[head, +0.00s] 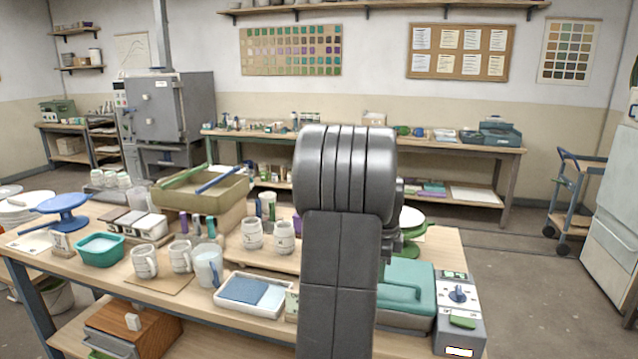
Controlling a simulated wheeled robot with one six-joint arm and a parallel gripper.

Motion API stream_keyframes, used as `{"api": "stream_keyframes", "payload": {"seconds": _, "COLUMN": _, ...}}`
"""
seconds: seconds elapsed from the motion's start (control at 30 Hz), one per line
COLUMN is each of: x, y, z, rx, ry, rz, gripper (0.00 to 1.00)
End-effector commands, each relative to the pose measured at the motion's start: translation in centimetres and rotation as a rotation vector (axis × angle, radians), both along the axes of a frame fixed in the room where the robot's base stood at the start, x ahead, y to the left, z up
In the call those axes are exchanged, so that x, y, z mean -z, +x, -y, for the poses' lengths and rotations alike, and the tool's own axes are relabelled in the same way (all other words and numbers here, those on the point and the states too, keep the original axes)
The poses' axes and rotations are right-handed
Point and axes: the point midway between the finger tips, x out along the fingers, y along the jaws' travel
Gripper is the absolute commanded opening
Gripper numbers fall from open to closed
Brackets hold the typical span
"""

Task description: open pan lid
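A teal-green lid or cover (405,288) sits low and flat on a box-like unit at the right end of the near table. It looks closed, but its left part is hidden behind my arm. I cannot tell for certain that it is the pan lid. My gripper's fingers do not show.
The near table (165,305) holds mugs (143,261), a white tray (252,293) with a blue piece, a teal tub (100,249) and a large olive bin (200,190). A blue cart (575,195) stands right. Floor is clear beyond the table's right end.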

Motion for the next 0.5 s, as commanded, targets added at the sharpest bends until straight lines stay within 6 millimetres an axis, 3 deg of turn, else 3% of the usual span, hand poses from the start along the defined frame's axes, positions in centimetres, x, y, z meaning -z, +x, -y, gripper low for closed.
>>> {"api": "stream_keyframes", "payload": {"seconds": 0.1, "x": -0.81, "y": -0.04, "z": 0.04, "rx": 0.0, "ry": 0.007, "rz": -0.025, "gripper": 0.34}}
{"api": "stream_keyframes", "payload": {"seconds": 0.5, "x": -0.92, "y": -0.17, "z": 0.06, "rx": 0.0, "ry": 0.016, "rz": -0.055, "gripper": 0.34}}
